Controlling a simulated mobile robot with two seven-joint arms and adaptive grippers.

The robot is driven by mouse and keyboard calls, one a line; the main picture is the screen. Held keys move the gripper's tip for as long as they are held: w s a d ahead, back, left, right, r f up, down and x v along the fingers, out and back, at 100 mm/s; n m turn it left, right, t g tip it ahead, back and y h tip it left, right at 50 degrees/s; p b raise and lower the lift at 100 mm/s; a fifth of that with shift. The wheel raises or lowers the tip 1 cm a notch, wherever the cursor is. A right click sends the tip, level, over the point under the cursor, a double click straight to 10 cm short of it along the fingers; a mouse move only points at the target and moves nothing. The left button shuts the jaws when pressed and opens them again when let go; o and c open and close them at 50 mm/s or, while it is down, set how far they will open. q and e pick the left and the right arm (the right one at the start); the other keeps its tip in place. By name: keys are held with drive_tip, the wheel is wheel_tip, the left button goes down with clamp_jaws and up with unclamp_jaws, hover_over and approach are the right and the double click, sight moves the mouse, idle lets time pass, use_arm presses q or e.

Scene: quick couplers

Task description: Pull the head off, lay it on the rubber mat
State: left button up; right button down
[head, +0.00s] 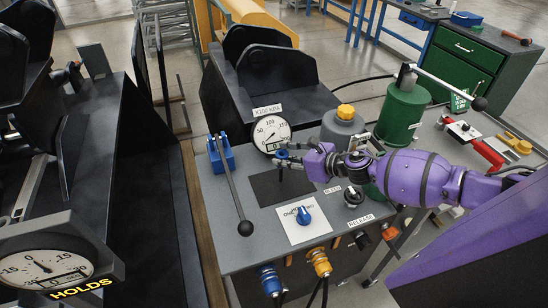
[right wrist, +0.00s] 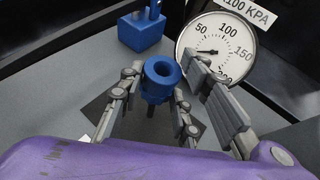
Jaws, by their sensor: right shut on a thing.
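My right gripper (head: 284,162) comes in from the right, shut on a blue round head. In the right wrist view the head (right wrist: 161,76) is a short blue cylinder with a hole in its top, upright between the fingers (right wrist: 160,95). A darker stem shows below it. The black rubber mat (head: 268,190) lies flat on the grey bench top, below and in front of the gripper. In the wrist view its dark corner (right wrist: 97,110) shows beside the fingers. The head appears above the mat; the gap is hard to judge. My left gripper is not in view.
A round gauge (head: 271,133) stands just behind the gripper. A blue block (head: 221,156) with a long black-knobbed lever is at left. A blue knob (head: 303,215) sits in front of the mat. Blue (head: 269,280) and yellow (head: 319,262) couplings are on the front face.

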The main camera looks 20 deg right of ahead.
drive_tip(key=shift+s+r, duration=0.1)
drive_tip(key=shift+s, duration=0.3)
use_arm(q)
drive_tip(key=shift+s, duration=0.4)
use_arm(e)
drive_tip(key=shift+w, duration=0.15)
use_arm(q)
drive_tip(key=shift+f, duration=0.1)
use_arm(e)
drive_tip(key=f+b, duration=0.3)
drive_tip(key=f, duration=0.3)
drive_tip(key=shift+s+f, duration=0.1)
drive_tip(key=shift+s, duration=0.1)
drive_tip(key=shift+f+b, duration=0.35)
drive_tip(key=shift+f, duration=0.35)
drive_tip(key=shift+w, duration=0.15)
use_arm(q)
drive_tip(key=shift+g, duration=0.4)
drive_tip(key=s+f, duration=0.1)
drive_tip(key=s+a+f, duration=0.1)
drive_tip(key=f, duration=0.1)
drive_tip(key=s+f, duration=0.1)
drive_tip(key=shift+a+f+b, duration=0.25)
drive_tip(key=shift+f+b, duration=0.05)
use_arm(e)
drive_tip(key=shift+f, duration=0.25)
